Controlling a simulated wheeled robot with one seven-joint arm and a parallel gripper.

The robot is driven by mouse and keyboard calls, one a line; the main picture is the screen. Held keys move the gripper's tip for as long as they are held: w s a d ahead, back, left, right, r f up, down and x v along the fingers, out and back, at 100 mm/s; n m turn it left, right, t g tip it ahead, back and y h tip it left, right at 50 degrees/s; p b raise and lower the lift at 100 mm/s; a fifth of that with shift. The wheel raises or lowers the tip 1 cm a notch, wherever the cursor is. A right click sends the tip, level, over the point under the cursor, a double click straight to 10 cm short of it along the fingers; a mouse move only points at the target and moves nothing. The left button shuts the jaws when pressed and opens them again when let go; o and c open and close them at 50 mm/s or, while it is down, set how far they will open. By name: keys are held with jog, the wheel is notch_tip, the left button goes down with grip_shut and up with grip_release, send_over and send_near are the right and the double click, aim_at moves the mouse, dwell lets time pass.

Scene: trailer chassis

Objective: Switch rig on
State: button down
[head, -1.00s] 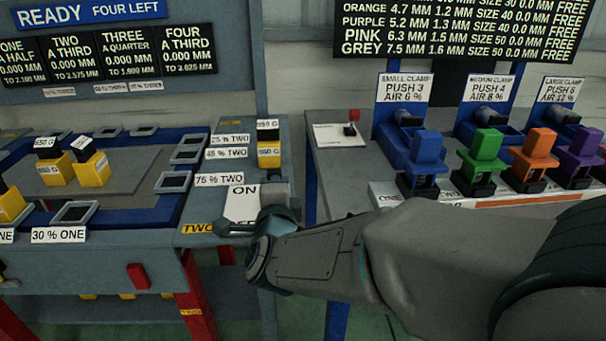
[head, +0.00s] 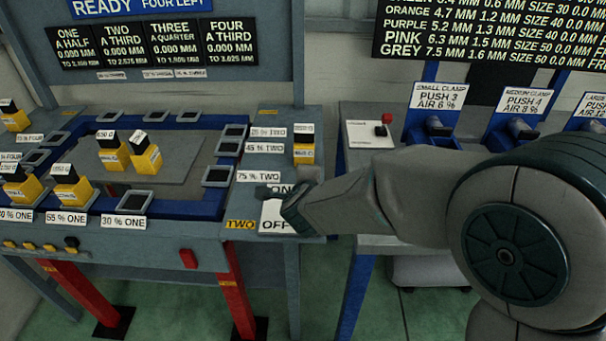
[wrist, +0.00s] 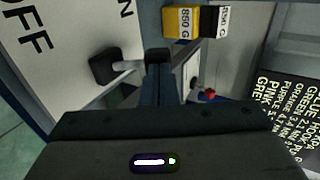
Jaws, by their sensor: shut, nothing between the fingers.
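The white switch plate (head: 273,218) is marked ON at its far end and OFF at its near end, on the right side of the grey bench. A dark switch knob (head: 263,192) shows beside ON; in the wrist view the black knob (wrist: 104,66) is on a pale stem. My gripper (wrist: 157,57) is shut and empty, with its tip close beside the stem; I cannot tell whether they touch. In the head view my gripper's end and wrist cover the right part of the plate and much of the lever.
A yellow-black weight block (head: 304,150) stands just beyond the switch. A red-knobbed lever (head: 384,124) is on the neighbouring bench. Several weight blocks stand on the left bench (head: 205,147). A red button (head: 187,258) is on its front edge.

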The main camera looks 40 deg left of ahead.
jog(key=shift+w+p, duration=0.15)
jog(key=shift+p, duration=0.4)
jog(key=p+v, duration=0.2)
jog(key=v, duration=1.2)
jog(key=shift+r, duration=0.1)
dwell(0.4)
